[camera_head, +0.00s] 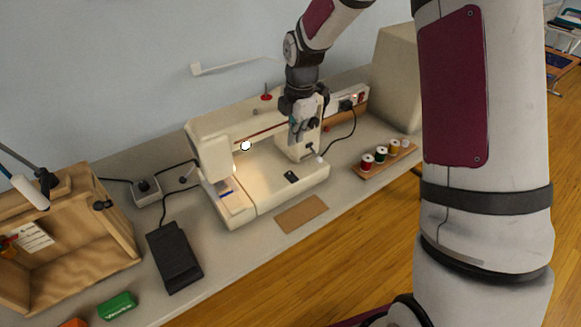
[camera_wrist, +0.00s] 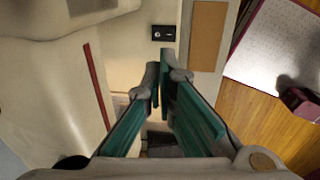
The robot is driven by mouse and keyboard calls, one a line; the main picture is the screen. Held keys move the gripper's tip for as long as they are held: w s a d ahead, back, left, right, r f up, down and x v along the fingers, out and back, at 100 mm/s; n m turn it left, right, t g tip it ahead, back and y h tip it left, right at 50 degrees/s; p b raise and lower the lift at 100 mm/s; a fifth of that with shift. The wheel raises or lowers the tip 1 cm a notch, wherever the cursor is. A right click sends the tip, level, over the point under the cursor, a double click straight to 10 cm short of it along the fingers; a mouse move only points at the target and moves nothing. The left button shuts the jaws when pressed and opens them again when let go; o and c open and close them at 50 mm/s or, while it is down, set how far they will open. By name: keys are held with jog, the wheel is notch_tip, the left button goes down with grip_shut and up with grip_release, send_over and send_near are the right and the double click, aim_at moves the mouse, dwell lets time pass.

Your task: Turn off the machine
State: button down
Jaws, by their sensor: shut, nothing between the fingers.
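The cream sewing machine (camera_head: 200,150) stands on the worktop. A warm light glows under its head at the needle area, and a small light shows by the plug at its far right end (camera_head: 355,98). A small black panel with white marks (camera_head: 291,177) lies on the machine's bed and also shows in the wrist view (camera_wrist: 163,33). My gripper (camera_head: 298,140) is shut and empty, pointing down in front of the machine's arm. In the wrist view the green-padded fingers (camera_wrist: 160,82) are together, with the machine's red stripe to their left.
A black foot pedal (camera_head: 174,257), a socket box (camera_head: 145,191) and a wooden case (camera_head: 75,240) are to the left. A brown card (camera_head: 300,214) lies in front. A thread spool rack (camera_head: 376,168) is at the right, with a black cable (camera_head: 350,132) behind it.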

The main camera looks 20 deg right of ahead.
aim_at(290, 174)
jog(key=shift+f, duration=0.1)
jog(key=f, duration=0.4)
jog(key=w+f+p, duration=0.1)
jog(key=f, duration=0.8)
jog(key=shift+w+a+f, duration=0.2)
jog(key=shift+w+a, duration=0.05)
jog(key=shift+a, duration=0.05)
jog(key=shift+f, duration=0.15)
jog(key=shift+w+f+b, duration=0.25)
jog(key=shift+f+b, duration=0.2)
jog(key=shift+w+f+b, duration=0.1)
jog(key=shift+b, duration=0.35)
jog(key=shift+s, duration=0.2)
